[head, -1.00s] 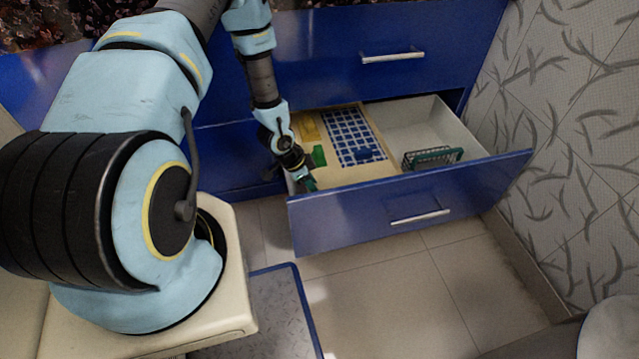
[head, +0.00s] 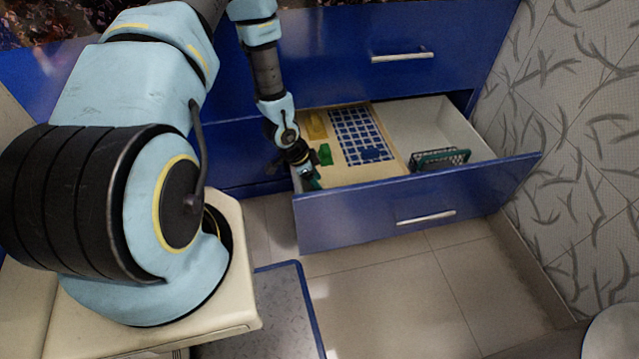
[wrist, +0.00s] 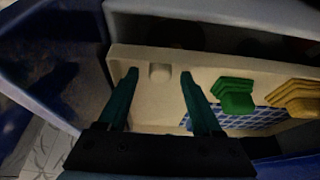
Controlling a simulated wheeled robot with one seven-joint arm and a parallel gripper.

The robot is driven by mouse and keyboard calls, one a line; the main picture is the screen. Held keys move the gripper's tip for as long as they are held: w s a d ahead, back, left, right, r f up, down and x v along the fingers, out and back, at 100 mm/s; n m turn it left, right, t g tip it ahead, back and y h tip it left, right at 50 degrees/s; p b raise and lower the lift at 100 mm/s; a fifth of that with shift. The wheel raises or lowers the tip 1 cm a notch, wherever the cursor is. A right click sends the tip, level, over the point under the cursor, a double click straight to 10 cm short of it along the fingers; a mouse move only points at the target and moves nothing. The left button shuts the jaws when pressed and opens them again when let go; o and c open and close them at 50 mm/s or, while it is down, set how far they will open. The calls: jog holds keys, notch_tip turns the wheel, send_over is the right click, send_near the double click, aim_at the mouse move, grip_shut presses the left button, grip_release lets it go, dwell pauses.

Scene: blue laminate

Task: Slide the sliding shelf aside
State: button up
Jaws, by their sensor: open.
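The sliding shelf (head: 395,165) is a cream tray across the left part of an open blue drawer (head: 380,215). A blue-and-white grid, a green piece and a yellow piece show on it. My gripper (head: 314,183) is at the left front corner of the shelf. In the wrist view its green fingers (wrist: 158,78) are apart, one on each side of the bump, with nothing held between them. I cannot tell whether they touch the shelf.
The right part of the drawer is a pale open compartment with a dark green wire basket (head: 440,159) in it. A patterned wall (head: 560,130) stands close on the right. A closed blue drawer with a handle (head: 402,57) is above. Tiled floor lies in front.

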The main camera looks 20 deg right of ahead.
jog(key=p+v, duration=0.1)
jog(key=v, duration=0.8)
jog(key=shift+r, duration=0.1)
jog(key=w+a+r+n+t+y, duration=0.1)
jog(key=w+a+r+n+y, duration=0.1)
jog(key=a+r+n, duration=0.6)
jog(key=w+a+r+n+t+y, duration=0.1)
jog(key=w+a+r+n+y, duration=0.1)
jog(key=a+r, duration=0.75)
jog(key=s+a+r+n, duration=0.2)
jog(key=s+r+n, duration=0.55)
jog(key=r, duration=0.45)
notch_tip(320, 180, up, 20)
jog(key=s+p, duration=0.1)
jog(key=p, duration=1.8)
jog(key=shift+d+f, duration=0.15)
jog(key=shift+f, duration=0.1)
